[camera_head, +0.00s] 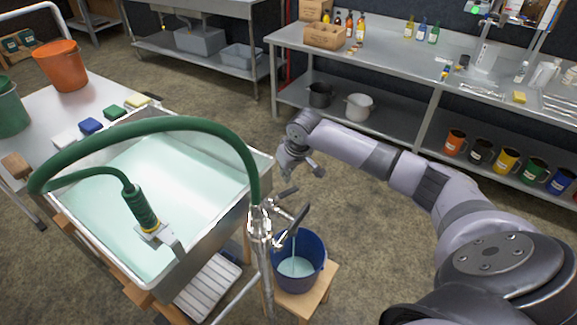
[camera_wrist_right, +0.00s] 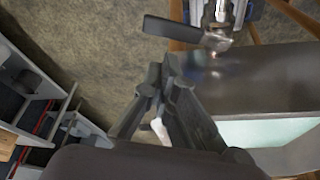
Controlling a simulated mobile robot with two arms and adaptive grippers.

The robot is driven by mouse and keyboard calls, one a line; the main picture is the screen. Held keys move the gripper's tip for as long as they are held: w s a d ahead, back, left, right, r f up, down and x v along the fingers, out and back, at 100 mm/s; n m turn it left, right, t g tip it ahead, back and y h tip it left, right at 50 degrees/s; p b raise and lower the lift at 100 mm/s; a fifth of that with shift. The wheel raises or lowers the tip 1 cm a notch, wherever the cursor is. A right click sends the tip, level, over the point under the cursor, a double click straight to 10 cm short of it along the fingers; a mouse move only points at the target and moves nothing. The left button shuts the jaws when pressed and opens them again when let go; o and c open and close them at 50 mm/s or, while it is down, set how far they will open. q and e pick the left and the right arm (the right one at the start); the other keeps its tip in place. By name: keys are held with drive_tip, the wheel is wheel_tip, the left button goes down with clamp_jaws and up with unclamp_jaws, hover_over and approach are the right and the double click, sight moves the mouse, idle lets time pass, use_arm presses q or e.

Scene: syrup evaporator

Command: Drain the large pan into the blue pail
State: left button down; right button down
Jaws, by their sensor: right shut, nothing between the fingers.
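The large metal pan (camera_head: 262,165) at left holds pale green liquid (camera_head: 180,190). A metal tap (camera_head: 258,228) with dark handles is on its near right corner. The blue pail (camera_head: 317,270) stands upright below the tap with pale liquid inside. A thin pale stream (camera_head: 294,246) falls into it. My right gripper (camera_head: 302,168) is shut and empty, above and behind the tap, apart from it. In the right wrist view, its fingers (camera_wrist_right: 168,78) point toward the tap (camera_wrist_right: 217,38) and its dark lever (camera_wrist_right: 172,27). My left gripper is not in view.
A wooden stool (camera_head: 323,285) bears the pail. A green hose (camera_head: 160,122) arches over the pan. A table at left bears an orange bucket (camera_head: 62,66) and sponges. A steel workbench (camera_head: 380,61) with mugs below stands behind my right arm. Open floor lies between.

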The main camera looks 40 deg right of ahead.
sight(293, 189)
drive_tip(key=shift+x, duration=1.9)
drive_tip(key=shift+w, duration=0.1)
drive_tip(key=s+m+p, duration=0.1)
drive_tip(key=p, duration=0.2)
drive_tip(key=s+m+h+p, duration=0.1)
drive_tip(key=m+p, duration=0.1)
drive_tip(key=p, duration=0.1)
drive_tip(key=s+m+p, duration=0.1)
drive_tip(key=m+p, duration=0.1)
drive_tip(key=p, duration=0.1)
drive_tip(key=shift+s+d+r+h, duration=0.1)
drive_tip(key=shift+d+r+h, duration=0.1)
drive_tip(key=shift+d+h, duration=0.1)
drive_tip(key=shift+s+f+p, duration=0.2)
drive_tip(key=shift+s+p, duration=0.2)
drive_tip(key=shift+p, duration=0.45)
